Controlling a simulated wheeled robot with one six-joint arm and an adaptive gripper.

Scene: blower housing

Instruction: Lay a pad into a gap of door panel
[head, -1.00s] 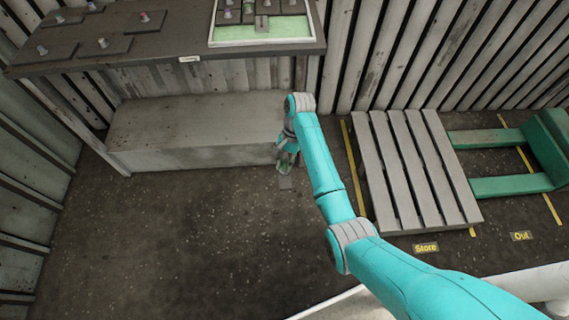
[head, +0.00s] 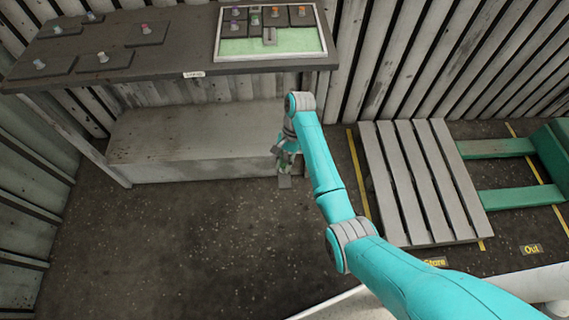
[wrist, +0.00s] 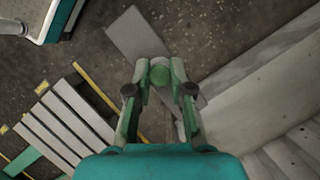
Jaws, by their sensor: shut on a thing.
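My gripper (wrist: 158,88) is shut on the green knob (wrist: 160,72) of a flat grey pad (wrist: 137,36). In the head view my gripper (head: 284,158) hangs low in front of the bench, and the end of the pad (head: 285,182) shows below it. The arm and fingers hide part of the pad. The framed door panel (head: 228,57) lies on the bench top, up and left of my gripper in the picture. It holds several grey pads with coloured knobs along its far side. Its near strip is bare green, with a small grey upright piece (head: 269,37) in it.
The dark bench top (head: 120,67) carries several other knobbed pads (head: 102,60) at the left. A pale box-like ledge (head: 190,150) sits under the bench. A slatted pallet (head: 420,180) and a green pallet jack (head: 510,200) stand at the right. The floor (head: 170,240) at front left is clear.

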